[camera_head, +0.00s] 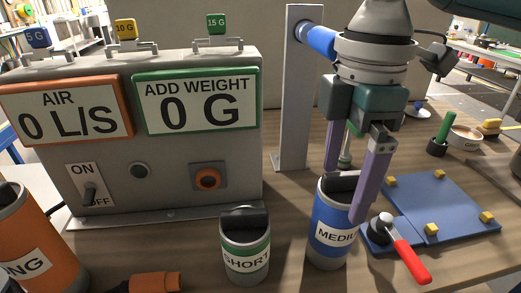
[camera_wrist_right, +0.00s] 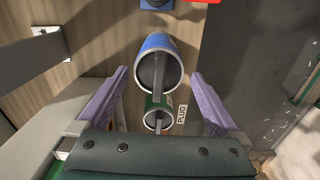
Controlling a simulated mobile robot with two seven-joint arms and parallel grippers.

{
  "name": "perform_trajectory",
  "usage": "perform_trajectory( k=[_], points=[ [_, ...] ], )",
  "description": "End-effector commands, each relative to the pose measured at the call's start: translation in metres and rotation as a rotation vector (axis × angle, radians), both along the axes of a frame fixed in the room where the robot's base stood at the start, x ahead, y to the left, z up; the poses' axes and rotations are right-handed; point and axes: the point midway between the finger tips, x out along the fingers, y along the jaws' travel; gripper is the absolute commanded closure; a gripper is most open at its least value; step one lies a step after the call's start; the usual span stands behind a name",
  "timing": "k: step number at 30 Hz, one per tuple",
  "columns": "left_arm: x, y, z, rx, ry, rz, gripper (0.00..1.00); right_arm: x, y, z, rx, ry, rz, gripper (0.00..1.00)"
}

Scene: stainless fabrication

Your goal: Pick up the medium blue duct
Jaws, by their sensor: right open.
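The medium blue duct (camera_head: 328,228) stands upright on the wooden bench, with a white "MEDIU…" label partly cut off by a finger. Its open top holds a dark grey handle or flap. My right gripper (camera_head: 345,194) is open above it, pointing down. One purple finger overlaps the duct's right upper side; the other is behind its rim. In the right wrist view, the blue duct (camera_wrist_right: 160,45) lies between the open fingers (camera_wrist_right: 158,78), with a gap on each side. I see no contact. My left gripper is not in view.
The green-banded short duct (camera_head: 245,255) stands to the left, and the orange long duct (camera_head: 38,235) farther left. A grey control box (camera_head: 170,160) stands behind. A blue plate (camera_head: 440,205) with yellow blocks and a red-handled clamp (camera_head: 408,262) lies to the right. A grey post (camera_head: 292,130) rises behind.

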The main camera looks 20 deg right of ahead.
Motion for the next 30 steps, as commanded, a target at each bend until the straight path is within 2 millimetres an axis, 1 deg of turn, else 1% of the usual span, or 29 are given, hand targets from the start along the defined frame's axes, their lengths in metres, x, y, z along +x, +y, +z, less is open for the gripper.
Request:
perform_trajectory(
  k=[1,5,8,12,15,23,30],
  points=[
    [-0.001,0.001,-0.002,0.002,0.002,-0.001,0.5,0.0,0.0,-0.007,0.0,0.0,-0.001,0.0],
    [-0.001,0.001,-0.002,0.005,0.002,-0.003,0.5,0.0,0.0,-0.017,0.0,0.0,-0.001,0.0],
    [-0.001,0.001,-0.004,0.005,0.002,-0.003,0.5,0.0,-0.002,-0.031,-0.001,0.0,-0.001,0.0],
    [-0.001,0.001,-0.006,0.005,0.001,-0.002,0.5,0.0,-0.003,-0.054,0.0,0.001,-0.001,0.0],
    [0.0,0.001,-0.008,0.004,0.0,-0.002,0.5,0.0,-0.003,-0.063,-0.001,-0.003,-0.001,0.0],
    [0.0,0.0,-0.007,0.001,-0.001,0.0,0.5,0.0,-0.003,-0.066,0.0,-0.004,0.0,0.0],
    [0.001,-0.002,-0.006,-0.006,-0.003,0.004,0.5,0.0,-0.003,-0.065,0.0,-0.004,0.0,0.27]
  ],
)
